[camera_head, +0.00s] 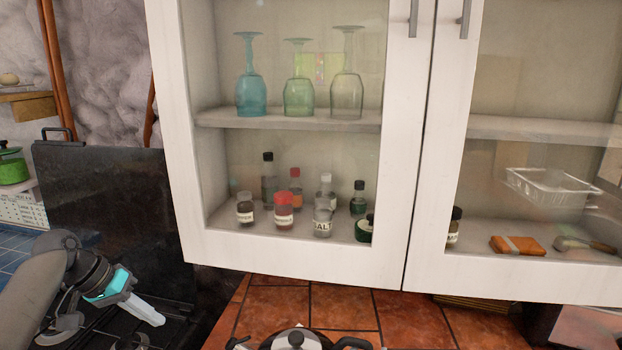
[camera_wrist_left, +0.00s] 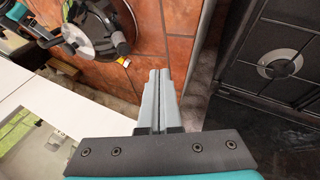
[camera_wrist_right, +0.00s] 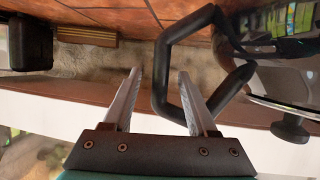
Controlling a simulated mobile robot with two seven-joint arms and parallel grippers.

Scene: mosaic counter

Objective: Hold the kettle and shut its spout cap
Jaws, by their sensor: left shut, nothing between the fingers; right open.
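The kettle (camera_head: 295,340) shows only its top at the bottom edge of the head view, with a shiny lid and black parts. In the left wrist view the kettle (camera_wrist_left: 88,38) is at the upper left, apart from my left gripper. My left gripper (camera_head: 158,318) is shut and empty, left of the kettle; its fingers (camera_wrist_left: 158,75) are together. In the right wrist view my right gripper (camera_wrist_right: 159,72) is open. One side of the kettle's black handle (camera_wrist_right: 160,75) appears between its fingers; contact is unclear. The kettle's metal body (camera_wrist_right: 285,80) is to the right. I cannot make out the spout cap's state.
A white glass-fronted cabinet (camera_head: 414,170) hangs above the tiled counter (camera_head: 340,305), holding glasses and bottles. A black stove (camera_head: 100,205) with a raised lid stands at the left. The counter between stove and kettle looks clear.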

